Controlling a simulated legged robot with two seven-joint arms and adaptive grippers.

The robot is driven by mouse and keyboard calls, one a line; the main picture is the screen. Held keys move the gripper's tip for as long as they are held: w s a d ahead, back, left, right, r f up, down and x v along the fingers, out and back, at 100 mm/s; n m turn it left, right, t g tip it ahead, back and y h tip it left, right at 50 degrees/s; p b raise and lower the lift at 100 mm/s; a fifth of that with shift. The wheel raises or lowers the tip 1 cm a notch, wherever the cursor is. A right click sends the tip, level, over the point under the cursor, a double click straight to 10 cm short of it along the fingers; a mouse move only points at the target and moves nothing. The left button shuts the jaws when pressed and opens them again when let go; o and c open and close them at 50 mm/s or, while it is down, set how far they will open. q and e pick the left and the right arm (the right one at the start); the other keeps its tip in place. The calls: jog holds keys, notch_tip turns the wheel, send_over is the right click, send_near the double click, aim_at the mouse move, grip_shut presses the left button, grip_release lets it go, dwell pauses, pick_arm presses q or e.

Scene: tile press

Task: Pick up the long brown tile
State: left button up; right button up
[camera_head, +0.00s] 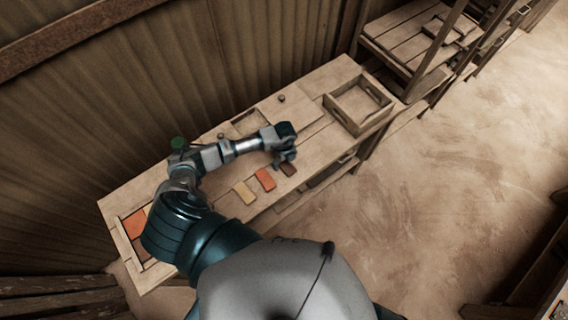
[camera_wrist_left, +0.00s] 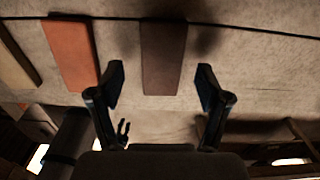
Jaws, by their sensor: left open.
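The long brown tile (camera_head: 288,169) lies flat near the front edge of the wooden bench, at the right end of a short row of tiles. In the left wrist view the brown tile (camera_wrist_left: 163,55) shows between and beyond the two fingertips, roughly centred, with a gap on either side. My left gripper (camera_head: 283,159) is open and empty, over or just behind the tile in the head view; the height between them is hard to tell. The left gripper (camera_wrist_left: 160,80) touches no tile that I can see.
An orange tile (camera_head: 265,179) and a yellow tile (camera_head: 244,193) lie left of the brown one. A wooden tray (camera_head: 344,119) stands at the bench's right end. A box with coloured tiles (camera_head: 122,240) is at the left end. A corrugated wall (camera_head: 180,70) runs behind.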

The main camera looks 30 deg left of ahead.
pick_arm(q)
jog(key=shift+w+d+f, duration=0.1)
jog(key=shift+d+f, duration=0.15)
jog(key=shift+f, duration=0.25)
jog(key=shift+d+f, duration=0.2)
jog(key=shift+f, duration=0.3)
jog(key=shift+a, duration=0.45)
jog(key=c, duration=1.3)
jog(key=shift+d, duration=0.2)
